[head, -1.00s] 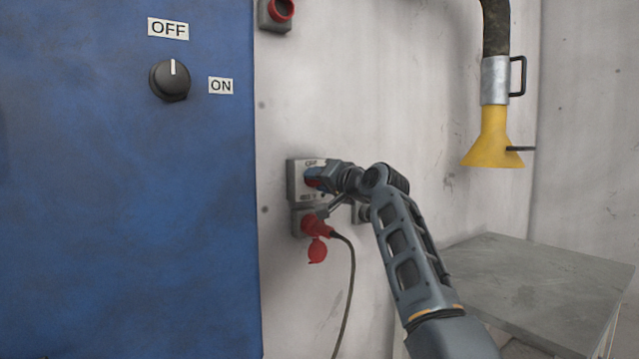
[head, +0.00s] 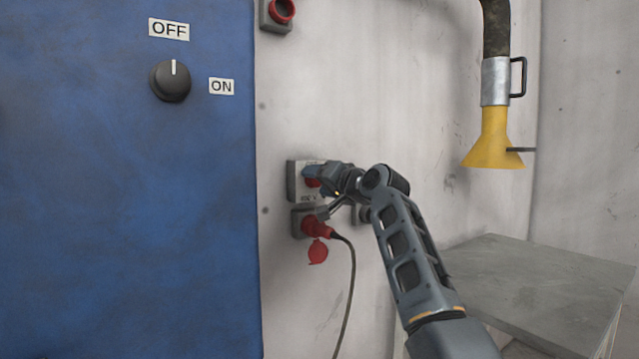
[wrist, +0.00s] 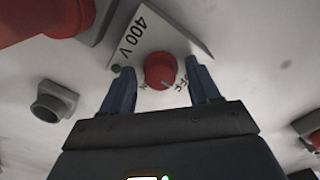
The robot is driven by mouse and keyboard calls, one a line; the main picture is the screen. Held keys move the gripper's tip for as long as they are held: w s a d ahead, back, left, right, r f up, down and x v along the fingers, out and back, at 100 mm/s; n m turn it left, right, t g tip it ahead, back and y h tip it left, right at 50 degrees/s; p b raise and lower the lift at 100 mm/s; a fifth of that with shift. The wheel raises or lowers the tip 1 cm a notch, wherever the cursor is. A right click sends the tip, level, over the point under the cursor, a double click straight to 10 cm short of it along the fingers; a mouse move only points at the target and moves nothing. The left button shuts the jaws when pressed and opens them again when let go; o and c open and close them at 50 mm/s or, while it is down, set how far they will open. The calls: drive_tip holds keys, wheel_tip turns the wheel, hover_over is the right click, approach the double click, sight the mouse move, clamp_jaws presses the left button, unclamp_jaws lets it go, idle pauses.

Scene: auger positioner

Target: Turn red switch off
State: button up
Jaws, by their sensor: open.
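The red switch (wrist: 160,70) is a round knob on a grey-white plate marked 400 V, with OFF and ON lettering. In the wrist view its pale mark points toward the lower right, between the ON and OFF lettering. My gripper (wrist: 163,80) is open, with one blue finger on each side of the knob; I cannot tell whether they touch it. In the head view my gripper (head: 318,176) is at the switch box (head: 293,180) on the wall and hides most of the knob, showing only some red (head: 312,183).
A red plug (head: 317,228) with a cable sits in a socket just below the switch box. A blue cabinet (head: 130,220) with a black knob (head: 170,81) stands at left. A grey table (head: 540,285) and a yellow funnel (head: 493,140) are at right.

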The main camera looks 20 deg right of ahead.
drive_tip(key=v, duration=0.7)
drive_tip(key=shift+s, duration=0.4)
drive_tip(key=shift+d, duration=0.1)
